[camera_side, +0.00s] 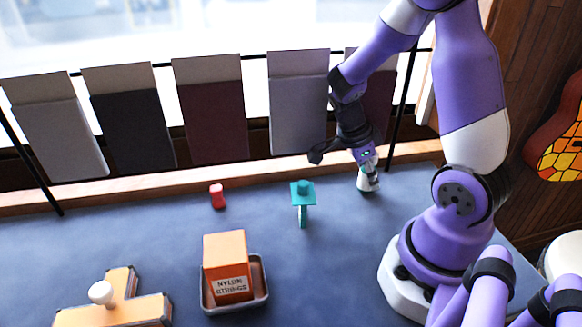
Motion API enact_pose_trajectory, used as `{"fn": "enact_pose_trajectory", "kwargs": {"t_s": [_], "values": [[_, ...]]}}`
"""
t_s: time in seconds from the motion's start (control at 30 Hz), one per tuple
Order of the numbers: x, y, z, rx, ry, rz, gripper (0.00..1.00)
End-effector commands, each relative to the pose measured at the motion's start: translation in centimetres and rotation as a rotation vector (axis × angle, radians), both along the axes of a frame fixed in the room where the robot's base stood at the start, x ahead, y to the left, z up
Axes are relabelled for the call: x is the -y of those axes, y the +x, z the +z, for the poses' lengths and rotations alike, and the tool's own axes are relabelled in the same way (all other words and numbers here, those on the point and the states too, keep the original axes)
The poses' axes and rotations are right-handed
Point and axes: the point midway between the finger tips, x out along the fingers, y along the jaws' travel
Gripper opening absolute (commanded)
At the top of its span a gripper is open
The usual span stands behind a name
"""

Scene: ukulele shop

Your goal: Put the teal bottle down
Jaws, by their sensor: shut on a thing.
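My gripper (345,155) is low over the right part of the blue-grey tabletop (130,235), shut on a small upright thing that I take for the teal bottle (368,181). The bottle shows a pale lower part and some teal higher up. Dark fingers hide much of its upper part. Its bottom is at or very close to the tabletop; I cannot tell whether it touches.
A teal piece with a flat square top (303,193) stands left of my gripper. Hanging panels (298,100) line the back.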

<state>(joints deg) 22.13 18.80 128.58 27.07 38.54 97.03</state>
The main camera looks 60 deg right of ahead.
Motion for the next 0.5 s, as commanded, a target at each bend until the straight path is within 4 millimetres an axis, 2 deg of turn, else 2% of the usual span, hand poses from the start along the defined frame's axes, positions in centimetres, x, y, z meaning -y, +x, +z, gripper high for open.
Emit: {"fn": "enact_pose_trajectory", "kwargs": {"t_s": [0.23,0.27,0.3,0.5], "values": [[0.00,0.00,-0.26,-0.001,-0.001,0.000,0.03],[0.00,0.01,-0.22,-0.001,-0.001,0.000,0.59],[0.00,0.01,-0.21,-0.001,-0.001,0.000,0.74],[0.00,0.01,-0.19,0.000,-0.001,0.000,0.74]]}}
